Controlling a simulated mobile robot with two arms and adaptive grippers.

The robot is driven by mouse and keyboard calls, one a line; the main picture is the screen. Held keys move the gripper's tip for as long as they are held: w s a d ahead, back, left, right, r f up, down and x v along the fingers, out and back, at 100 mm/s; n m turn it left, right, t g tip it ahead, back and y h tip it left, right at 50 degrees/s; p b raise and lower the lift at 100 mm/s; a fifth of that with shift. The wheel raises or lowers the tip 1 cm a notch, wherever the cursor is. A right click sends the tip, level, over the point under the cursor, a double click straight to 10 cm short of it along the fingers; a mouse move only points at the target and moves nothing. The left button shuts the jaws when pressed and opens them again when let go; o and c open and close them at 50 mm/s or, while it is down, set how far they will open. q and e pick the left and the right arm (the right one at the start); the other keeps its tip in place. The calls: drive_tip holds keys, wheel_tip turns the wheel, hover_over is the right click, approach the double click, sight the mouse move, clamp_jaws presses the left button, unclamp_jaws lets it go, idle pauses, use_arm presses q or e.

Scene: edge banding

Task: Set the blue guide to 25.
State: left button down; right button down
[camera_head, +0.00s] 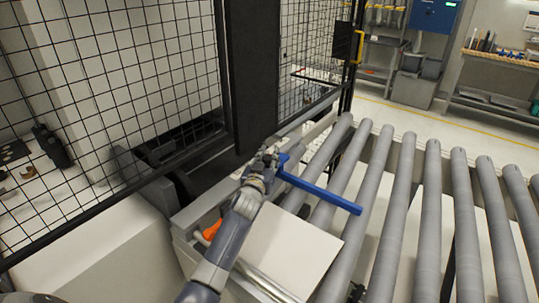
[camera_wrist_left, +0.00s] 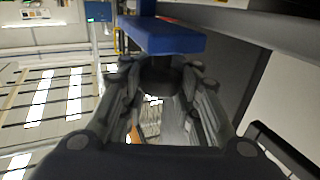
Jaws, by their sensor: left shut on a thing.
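The blue guide (camera_head: 322,192) is a long blue bar that reaches from the machine's edge out over the grey rollers in the head view. Its blue end block fills the top middle of the left wrist view (camera_wrist_left: 165,38). My left gripper (camera_head: 268,158) is at the guide's near end, by the fence. In the left wrist view its fingers (camera_wrist_left: 160,88) close around a dark rounded part just below the blue block, apparently the guide's knob. No scale or number can be read. My right gripper is not in view.
A white panel (camera_head: 290,250) lies beside my left arm at the edge of the roller conveyor (camera_head: 428,210). A black mesh fence (camera_head: 120,75) and a dark post (camera_head: 251,75) stand close behind the gripper. An orange part (camera_head: 212,228) sits left of my forearm.

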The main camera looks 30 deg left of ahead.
use_arm(q)
drive_tip(key=c, duration=1.3)
unclamp_jaws()
drive_tip(key=shift+w+d+f, duration=0.1)
drive_tip(key=shift+w+d, duration=0.05)
drive_tip(key=shift+d, duration=0.05)
drive_tip(key=v, duration=1.2)
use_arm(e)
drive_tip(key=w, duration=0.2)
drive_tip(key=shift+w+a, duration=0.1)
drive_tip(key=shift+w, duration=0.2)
use_arm(q)
drive_tip(key=shift+o, duration=0.4)
